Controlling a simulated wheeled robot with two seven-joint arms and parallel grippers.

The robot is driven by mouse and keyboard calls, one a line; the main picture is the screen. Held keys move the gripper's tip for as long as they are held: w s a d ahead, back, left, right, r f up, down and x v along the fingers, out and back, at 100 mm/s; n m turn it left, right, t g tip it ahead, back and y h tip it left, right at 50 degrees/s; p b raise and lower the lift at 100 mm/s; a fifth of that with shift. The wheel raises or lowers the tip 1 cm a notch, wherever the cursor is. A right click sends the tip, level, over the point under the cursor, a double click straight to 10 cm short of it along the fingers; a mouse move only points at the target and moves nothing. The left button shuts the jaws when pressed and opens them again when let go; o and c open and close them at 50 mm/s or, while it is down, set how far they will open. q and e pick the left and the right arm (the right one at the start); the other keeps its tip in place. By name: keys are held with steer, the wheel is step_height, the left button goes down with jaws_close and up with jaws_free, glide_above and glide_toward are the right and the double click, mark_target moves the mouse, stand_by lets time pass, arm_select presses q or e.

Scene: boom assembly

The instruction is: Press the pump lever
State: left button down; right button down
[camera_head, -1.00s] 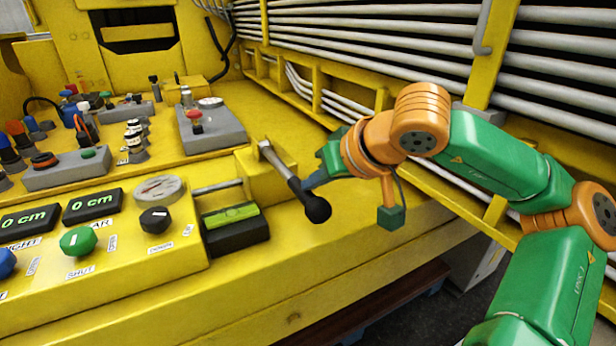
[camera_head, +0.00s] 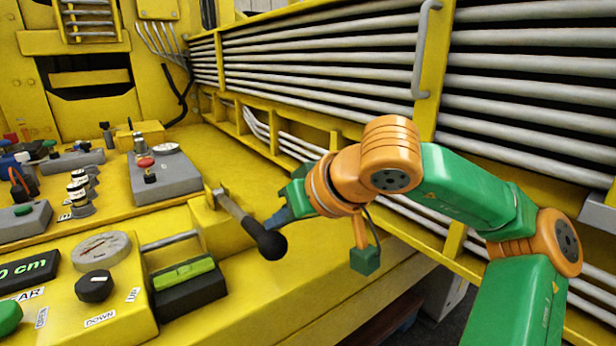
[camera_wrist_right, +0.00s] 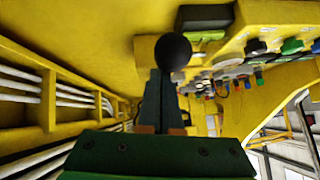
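The pump lever (camera_head: 240,219) is a grey rod with a black ball knob (camera_head: 271,245), mounted on a yellow block (camera_head: 211,226). It slants down from the block toward the knob. My right gripper (camera_head: 277,217) is at the rod's right side, close to the knob; whether it touches is unclear. In the right wrist view the knob (camera_wrist_right: 173,52) shows just beyond the fingertips, and the two dark fingers (camera_wrist_right: 163,92) lie close together with nothing visible between them. My left gripper is out of view.
A black box with a green level (camera_head: 186,284) sits below the block. The control panel with a gauge (camera_head: 101,246) and black knob (camera_head: 95,286) is at left. Grey pipes (camera_head: 320,62) and a yellow frame run behind my right arm. The yellow deck is clear at front.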

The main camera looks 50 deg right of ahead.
steer(key=v, duration=0.8)
steer(key=shift+s, duration=0.5)
steer(key=shift+a, duration=0.15)
stand_by(0.4)
